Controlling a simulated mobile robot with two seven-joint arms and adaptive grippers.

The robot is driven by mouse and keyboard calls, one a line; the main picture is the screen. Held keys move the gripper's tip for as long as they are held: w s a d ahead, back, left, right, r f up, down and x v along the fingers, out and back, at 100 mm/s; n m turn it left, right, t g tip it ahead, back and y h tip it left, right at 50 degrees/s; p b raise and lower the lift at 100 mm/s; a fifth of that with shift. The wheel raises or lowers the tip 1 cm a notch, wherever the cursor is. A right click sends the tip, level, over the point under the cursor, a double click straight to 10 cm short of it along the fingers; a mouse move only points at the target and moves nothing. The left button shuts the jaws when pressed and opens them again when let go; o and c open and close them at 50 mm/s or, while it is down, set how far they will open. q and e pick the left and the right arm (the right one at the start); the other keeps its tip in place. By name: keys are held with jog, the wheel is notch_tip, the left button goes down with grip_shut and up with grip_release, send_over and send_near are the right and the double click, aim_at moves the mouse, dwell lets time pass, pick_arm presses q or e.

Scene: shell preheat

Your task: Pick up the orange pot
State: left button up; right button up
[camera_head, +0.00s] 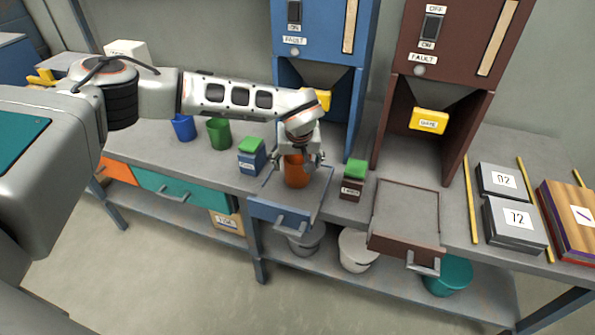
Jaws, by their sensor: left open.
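The orange pot (296,171) stands on the grey top of the blue drawer tray (281,213), in front of the blue machine. My left gripper (300,164) is right over the pot, with its fingers on either side of the pot's upper part. Its jaws are open, and I cannot tell whether they touch the pot. The top of the pot is partly hidden by the gripper. My right gripper is not in view.
A blue box with a green top (251,160) and a dark box with a green top (353,180) flank the tray closely. Green (219,135) and blue (184,128) pots stand to the left. The brown tray (405,212) is empty.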

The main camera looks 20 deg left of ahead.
pick_arm(q)
jog(key=c, duration=1.4)
jog(key=shift+r, duration=0.1)
